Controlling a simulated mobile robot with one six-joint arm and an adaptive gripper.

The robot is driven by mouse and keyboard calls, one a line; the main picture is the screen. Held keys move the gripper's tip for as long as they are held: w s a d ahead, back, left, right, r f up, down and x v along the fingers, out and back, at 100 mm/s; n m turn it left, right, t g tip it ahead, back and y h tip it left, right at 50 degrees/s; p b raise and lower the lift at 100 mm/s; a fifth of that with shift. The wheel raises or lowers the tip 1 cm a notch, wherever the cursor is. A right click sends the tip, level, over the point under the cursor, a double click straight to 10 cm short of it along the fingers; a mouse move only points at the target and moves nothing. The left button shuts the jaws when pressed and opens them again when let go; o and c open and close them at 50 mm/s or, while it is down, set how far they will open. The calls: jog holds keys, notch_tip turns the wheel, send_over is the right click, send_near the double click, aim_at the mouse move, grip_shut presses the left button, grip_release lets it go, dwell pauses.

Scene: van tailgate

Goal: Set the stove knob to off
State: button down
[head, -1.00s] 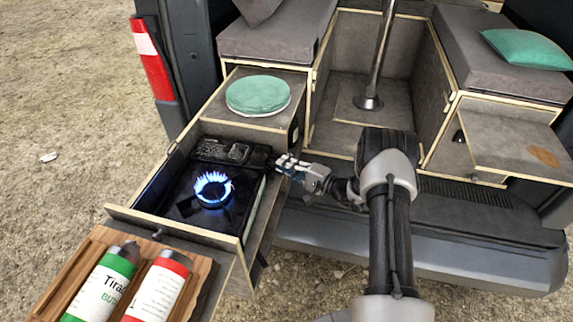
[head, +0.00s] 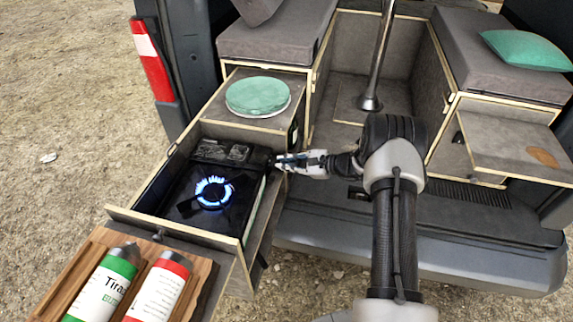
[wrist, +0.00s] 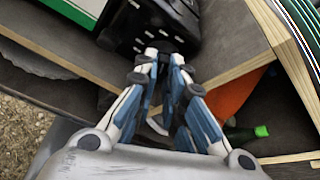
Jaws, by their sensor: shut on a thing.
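The stove (head: 190,212) sits in the pulled-out drawer at the left, and a blue flame (head: 213,190) burns in a ring on its burner. My gripper (head: 279,163) is at the stove's right side, near its back corner. In the wrist view my gripper (wrist: 163,58) has its fingertips shut on the dark stove knob (wrist: 150,28), which has white marks around it. The fingers hide part of the knob, so its exact setting cannot be read.
The drawer's wooden wall (wrist: 258,62) runs close beside the fingers. A wooden board with two gas canisters (head: 103,285) is at the front left.

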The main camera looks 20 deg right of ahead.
jog(key=m+g, duration=0.1)
jog(key=m+g+y+b, duration=0.1)
jog(key=m, duration=0.1)
jog(key=shift+w+d+m, duration=0.15)
jog(key=shift+w+m, duration=0.05)
jog(key=shift+m, duration=0.1)
jog(key=shift+r, duration=0.1)
dwell(0.4)
jog(key=c, duration=1.9)
grip_release()
jog(key=shift+c, duration=0.2)
jog(key=v, duration=1.2)
jog(key=shift+w, duration=0.2)
jog(key=shift+r, duration=0.1)
